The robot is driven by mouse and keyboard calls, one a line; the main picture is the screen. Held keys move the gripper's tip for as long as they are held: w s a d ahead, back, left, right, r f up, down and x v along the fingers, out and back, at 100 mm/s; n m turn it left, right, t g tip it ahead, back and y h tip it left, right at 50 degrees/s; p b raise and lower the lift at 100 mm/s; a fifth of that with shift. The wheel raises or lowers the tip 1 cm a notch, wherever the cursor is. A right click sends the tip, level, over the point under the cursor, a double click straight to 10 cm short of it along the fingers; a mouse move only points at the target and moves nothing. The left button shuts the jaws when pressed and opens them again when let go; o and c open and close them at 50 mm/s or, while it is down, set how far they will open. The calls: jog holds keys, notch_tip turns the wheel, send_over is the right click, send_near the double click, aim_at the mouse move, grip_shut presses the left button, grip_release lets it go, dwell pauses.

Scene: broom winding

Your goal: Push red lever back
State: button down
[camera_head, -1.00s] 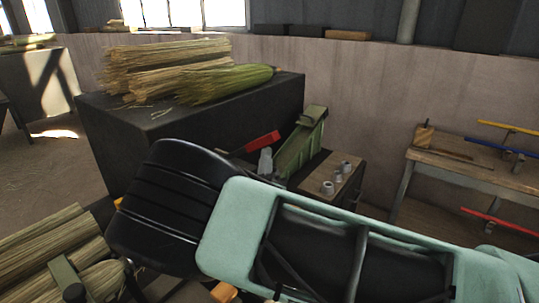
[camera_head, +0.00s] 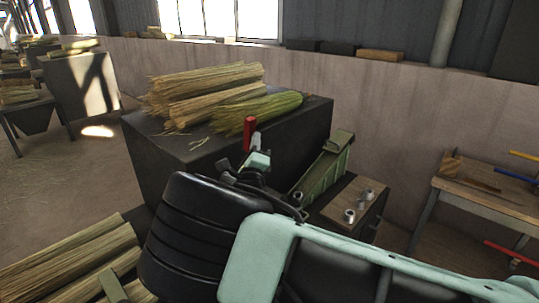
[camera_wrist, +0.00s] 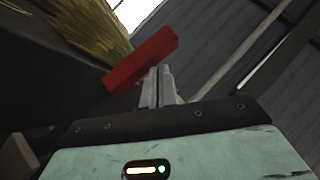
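The red lever (camera_head: 249,133) stands nearly upright in the head view, in front of the black box with the broom straw. In the wrist view the red lever (camera_wrist: 140,62) lies slantwise across the picture at the fingertips. My gripper (camera_wrist: 158,72) has its two grey fingers side by side, with almost no gap between them. The fingertips are right at the lever and appear to touch it; the lever does not show between them. In the head view my gripper (camera_head: 256,140) is just right of the lever. The lever's base is hidden behind my arm.
A black box (camera_head: 165,140) carries straw bundles (camera_head: 205,92). A green machine part (camera_head: 325,165) and a small wooden-topped stand (camera_head: 345,202) are right of my gripper. A wooden bench (camera_head: 495,190) is at the right. More straw (camera_head: 75,255) lies at lower left.

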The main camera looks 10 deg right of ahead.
jog(key=w+a+r+n+y, duration=0.1)
jog(key=w+a, duration=0.3)
jog(key=w, duration=0.1)
jog(key=shift+r+n+g, duration=0.25)
jog(key=shift+n+g, duration=0.05)
jog(key=shift+n, duration=0.1)
jog(key=shift+w+r, duration=0.1)
jog(key=shift+w, duration=0.05)
jog(key=shift+d, duration=0.1)
